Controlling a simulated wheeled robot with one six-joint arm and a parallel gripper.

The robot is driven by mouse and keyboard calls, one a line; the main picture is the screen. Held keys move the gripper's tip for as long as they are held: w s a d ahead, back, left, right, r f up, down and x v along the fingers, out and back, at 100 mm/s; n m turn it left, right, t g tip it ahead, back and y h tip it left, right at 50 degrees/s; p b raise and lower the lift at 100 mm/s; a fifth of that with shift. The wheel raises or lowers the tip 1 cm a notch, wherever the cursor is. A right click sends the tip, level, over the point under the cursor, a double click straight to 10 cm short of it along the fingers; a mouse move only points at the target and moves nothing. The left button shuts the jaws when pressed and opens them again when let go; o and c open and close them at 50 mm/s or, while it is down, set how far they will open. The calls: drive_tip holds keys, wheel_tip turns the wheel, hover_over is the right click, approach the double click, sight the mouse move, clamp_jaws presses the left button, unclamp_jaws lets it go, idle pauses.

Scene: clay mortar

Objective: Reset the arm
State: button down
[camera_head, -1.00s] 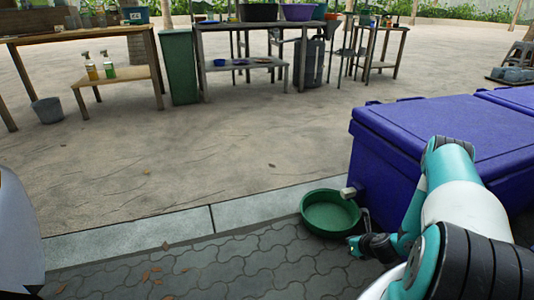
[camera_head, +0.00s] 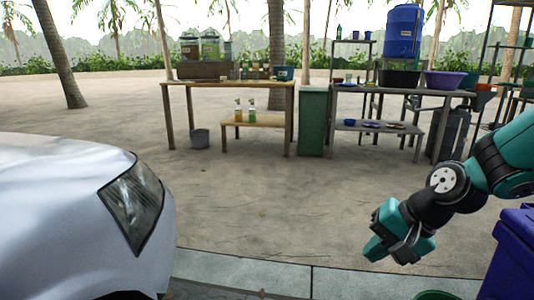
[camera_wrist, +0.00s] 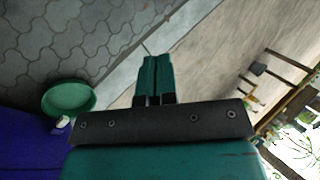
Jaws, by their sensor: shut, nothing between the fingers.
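My gripper (camera_head: 390,250) hangs in the air at the right of the head view, at the end of my teal and black arm. It points down and to the left, over the sandy ground. In the wrist view my gripper (camera_wrist: 155,62) shows two teal fingers lying side by side, shut, with nothing between them.
A blue bin (camera_head: 512,255) stands at the lower right near my arm, with a green basin (camera_wrist: 69,98) beside it. A white car (camera_head: 75,215) fills the left. Work tables (camera_head: 228,86) and a green bin (camera_head: 312,121) stand farther back. Open sandy ground lies between.

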drive_tip(key=s+a+r+n+g+h+p, duration=0.1)
drive_tip(key=s+a+r+n, duration=0.2)
drive_tip(key=s+r+n, duration=0.55)
drive_tip(key=s+a+r+n+g+h+p, duration=0.1)
drive_tip(key=s+a+r+n+g, duration=0.3)
drive_tip(key=s, duration=0.7)
wheel_tip(320, 180, up, 36)
drive_tip(key=w+t+p, duration=0.1)
drive_tip(key=t+p, duration=0.1)
drive_tip(key=p, duration=3.6)
drive_tip(key=shift+d, duration=0.3)
